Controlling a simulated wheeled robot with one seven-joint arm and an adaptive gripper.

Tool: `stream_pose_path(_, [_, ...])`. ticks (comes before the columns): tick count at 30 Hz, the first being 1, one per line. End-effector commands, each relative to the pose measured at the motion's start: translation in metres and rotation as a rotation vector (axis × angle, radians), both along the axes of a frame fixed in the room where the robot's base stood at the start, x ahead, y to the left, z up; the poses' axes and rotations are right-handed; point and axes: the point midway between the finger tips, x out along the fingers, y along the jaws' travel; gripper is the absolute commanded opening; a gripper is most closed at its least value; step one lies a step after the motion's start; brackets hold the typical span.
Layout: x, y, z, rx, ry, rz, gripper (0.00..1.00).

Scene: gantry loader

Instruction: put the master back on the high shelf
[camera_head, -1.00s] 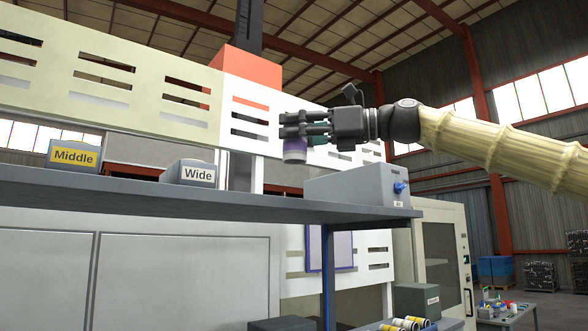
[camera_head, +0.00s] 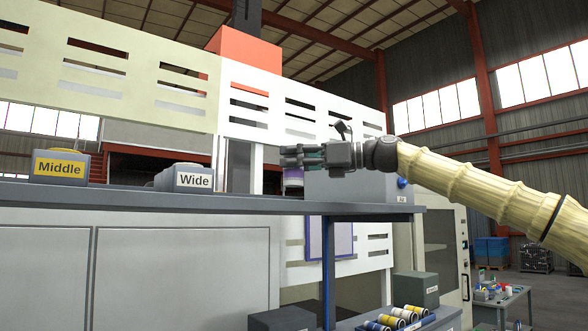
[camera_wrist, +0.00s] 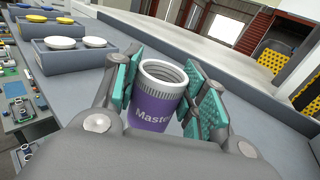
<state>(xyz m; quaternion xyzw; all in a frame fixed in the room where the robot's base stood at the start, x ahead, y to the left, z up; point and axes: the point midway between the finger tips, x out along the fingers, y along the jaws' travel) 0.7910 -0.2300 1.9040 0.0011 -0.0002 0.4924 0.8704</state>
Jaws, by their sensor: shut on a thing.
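The master is a purple cylinder with a pale ribbed rim and a hollow top, lettered "Maste…" in the wrist view (camera_wrist: 154,105). My gripper (camera_wrist: 160,92) is shut on it, with a teal pad on each side. The high shelf (camera_head: 130,196) is a long grey board. The master is upright over or close to the shelf, in front of the grey box; I cannot tell whether it touches the surface.
On the shelf stand a "Middle" bin (camera_head: 60,167), a "Wide" bin (camera_head: 184,178) and a grey box with a blue knob (camera_head: 345,184). Shelf between "Wide" and the master looks free. Striped cylinders (camera_head: 402,314) lie on a lower surface. A white slotted machine panel (camera_head: 290,115) rises behind.

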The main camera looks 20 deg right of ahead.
Motion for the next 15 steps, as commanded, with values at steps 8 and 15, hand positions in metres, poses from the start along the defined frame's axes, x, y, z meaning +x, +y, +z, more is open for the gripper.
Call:
stream_pose_path(8, [0.002,-0.001,-0.015,0.001,0.002,0.001,0.01])
stream_pose_path(15, [0.001,-0.001,-0.032,0.000,-0.001,0.000,0.01])
